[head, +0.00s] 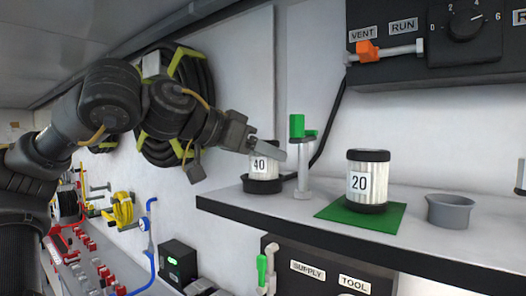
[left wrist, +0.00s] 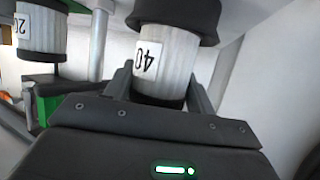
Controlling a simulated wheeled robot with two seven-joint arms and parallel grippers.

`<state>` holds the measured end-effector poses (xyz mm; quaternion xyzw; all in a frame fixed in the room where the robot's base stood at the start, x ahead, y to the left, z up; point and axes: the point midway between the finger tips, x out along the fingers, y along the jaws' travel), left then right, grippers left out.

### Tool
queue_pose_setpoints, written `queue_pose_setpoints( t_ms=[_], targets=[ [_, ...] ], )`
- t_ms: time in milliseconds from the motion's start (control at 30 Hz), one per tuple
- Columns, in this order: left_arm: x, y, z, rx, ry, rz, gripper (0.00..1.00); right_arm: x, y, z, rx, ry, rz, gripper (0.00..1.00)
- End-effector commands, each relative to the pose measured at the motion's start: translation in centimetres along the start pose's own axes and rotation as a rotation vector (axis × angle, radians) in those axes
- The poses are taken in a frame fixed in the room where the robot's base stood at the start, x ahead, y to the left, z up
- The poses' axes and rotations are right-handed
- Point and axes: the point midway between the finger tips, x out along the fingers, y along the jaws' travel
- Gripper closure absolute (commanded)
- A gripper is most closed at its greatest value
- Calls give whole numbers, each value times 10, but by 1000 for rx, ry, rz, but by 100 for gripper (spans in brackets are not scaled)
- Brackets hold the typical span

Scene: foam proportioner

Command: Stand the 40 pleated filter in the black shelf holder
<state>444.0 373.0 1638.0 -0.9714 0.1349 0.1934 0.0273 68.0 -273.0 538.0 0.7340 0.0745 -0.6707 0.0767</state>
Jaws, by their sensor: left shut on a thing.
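The 40 pleated filter (head: 260,164) is white with a "40" label and stands upright at the left end of the shelf. Its lower end meets the black shelf holder (head: 263,186); I cannot tell whether it rests fully on the holder's floor. My left gripper (head: 266,149) is shut on the filter near its top, coming in from the left. In the left wrist view, which is upside down, the fingers flank the filter (left wrist: 168,52), and the black holder (left wrist: 175,13) surrounds its far end. My right gripper is not in view.
A green-handled valve (head: 303,160) stands just right of the holder. The 20 filter (head: 368,182) stands on a green mat (head: 334,210), with an empty grey cup (head: 450,211) further right. A black control panel (head: 430,45) hangs above. Hoses hang on the left wall.

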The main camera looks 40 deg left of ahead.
Motion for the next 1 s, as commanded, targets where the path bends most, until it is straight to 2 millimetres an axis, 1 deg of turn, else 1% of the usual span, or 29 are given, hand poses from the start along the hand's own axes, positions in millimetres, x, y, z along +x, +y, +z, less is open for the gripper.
queue_pose_setpoints(
  t_ms=[33,167,200,333,600,667,767,800,867,1000],
  targets=[
    [1,0,3,0,1,0,69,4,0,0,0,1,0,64],
    [2,0,5,0,2,0,69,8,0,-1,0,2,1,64],
    [2,0,4,0,1,0,40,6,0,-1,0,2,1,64],
    [1,0,4,0,0,0,23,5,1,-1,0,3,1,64],
    [1,0,3,0,0,0,23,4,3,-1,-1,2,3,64],
    [0,0,1,0,0,0,23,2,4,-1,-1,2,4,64],
    [-3,0,-7,0,-1,1,23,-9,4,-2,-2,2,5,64],
    [-8,0,-1,1,5,-2,23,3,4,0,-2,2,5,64],
    [-20,0,0,1,7,-2,23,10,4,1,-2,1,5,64],
    [-52,0,1,1,8,-3,23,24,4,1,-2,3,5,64]
  ],
)
